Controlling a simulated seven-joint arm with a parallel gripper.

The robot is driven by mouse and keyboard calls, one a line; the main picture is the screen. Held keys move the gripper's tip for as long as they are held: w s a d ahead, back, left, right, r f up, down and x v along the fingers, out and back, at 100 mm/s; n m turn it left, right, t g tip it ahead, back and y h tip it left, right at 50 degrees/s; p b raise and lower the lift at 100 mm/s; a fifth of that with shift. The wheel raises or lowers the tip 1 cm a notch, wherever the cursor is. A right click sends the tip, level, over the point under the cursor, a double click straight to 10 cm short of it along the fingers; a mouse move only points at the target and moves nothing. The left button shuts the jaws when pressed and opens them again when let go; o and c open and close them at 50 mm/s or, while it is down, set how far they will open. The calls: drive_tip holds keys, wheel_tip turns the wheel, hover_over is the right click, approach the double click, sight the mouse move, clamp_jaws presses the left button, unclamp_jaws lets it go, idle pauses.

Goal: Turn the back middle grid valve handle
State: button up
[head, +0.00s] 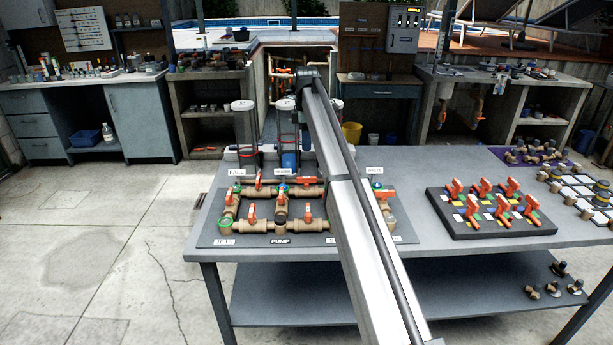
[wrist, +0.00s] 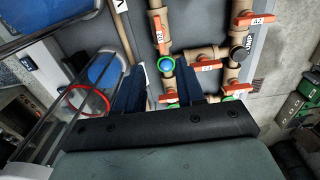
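The valve grid (head: 282,190) is brown pipes with orange handles on a dark board on the table. Its back middle junction has a blue-green cap, which also shows in the wrist view (wrist: 167,63). In the wrist view my gripper (wrist: 160,80) has its two blue fingers apart, just beside this cap. An orange handle (wrist: 168,99) shows low in the gap between the fingers, partly hidden; I cannot tell whether they touch it. Another orange handle (wrist: 162,36) lies beyond the cap. In the head view my arm hides the gripper and part of the grid's right side.
Clear cylinders (head: 244,125) stand behind the grid, with signs such as FILL (head: 237,172) in front. A board of orange handles (head: 490,210) lies on the table's right. Fittings (head: 535,152) lie behind it. The tabletop between the boards is clear.

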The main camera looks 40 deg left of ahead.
sight(306, 181)
wheel_tip(306, 181, down, 14)
drive_tip(key=shift+r, duration=0.2)
idle(0.4)
clamp_jaws()
idle(0.3)
